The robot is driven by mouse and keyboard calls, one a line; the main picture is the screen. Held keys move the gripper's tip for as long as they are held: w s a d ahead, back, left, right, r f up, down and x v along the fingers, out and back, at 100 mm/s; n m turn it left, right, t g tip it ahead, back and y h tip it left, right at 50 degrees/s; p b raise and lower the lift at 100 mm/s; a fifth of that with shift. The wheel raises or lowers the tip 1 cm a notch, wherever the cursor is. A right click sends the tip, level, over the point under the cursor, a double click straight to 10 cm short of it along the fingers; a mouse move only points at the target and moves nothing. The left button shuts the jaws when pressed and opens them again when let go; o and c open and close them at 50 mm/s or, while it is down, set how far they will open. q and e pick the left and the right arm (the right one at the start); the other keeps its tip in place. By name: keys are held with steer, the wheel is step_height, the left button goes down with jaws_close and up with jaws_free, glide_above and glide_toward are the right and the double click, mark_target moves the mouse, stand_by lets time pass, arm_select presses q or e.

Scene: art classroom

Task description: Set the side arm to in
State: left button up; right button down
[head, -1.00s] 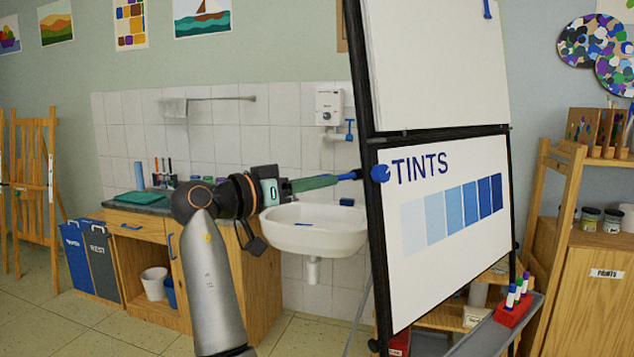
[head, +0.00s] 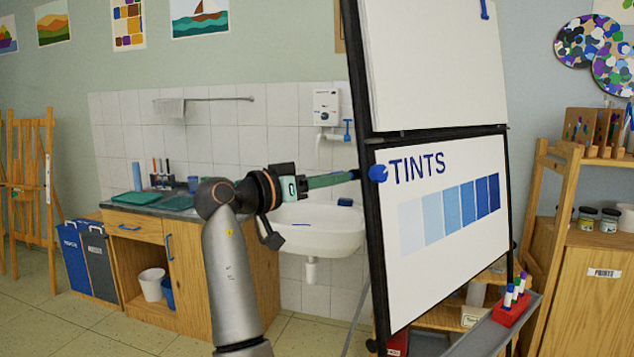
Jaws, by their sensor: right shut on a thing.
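The flip chart board (head: 418,255) stands at centre right, with a dark frame and a "TINTS" panel with blue swatches. A round blue knob (head: 377,173) shows at its left frame post. I take it to be part of the side arm, which I see almost end-on, so its angle is unclear. My right gripper (head: 352,176) reaches in from the left, its long greenish fingers shut at the side arm beside the knob. The fingertips and the held part are small and partly hidden. My left gripper is not in view.
A white sink (head: 320,238) and a wooden cabinet (head: 138,226) stand behind my arm. A grey tray (head: 495,335) with a red marker holder (head: 512,310) juts out below the board. A wooden shelf (head: 580,270) stands at right.

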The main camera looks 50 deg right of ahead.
steer(key=shift+d, duration=0.3)
steer(key=shift+a+r, duration=0.1)
steer(key=c, duration=0.6)
jaws_free()
steer(key=shift+s+d, duration=0.1)
steer(key=shift+d, duration=0.1)
steer(key=shift+c, duration=0.2)
steer(key=shift+a, duration=0.1)
steer(key=v, duration=1.2)
steer(key=shift+a+b, duration=0.2)
steer(key=shift+b, duration=0.2)
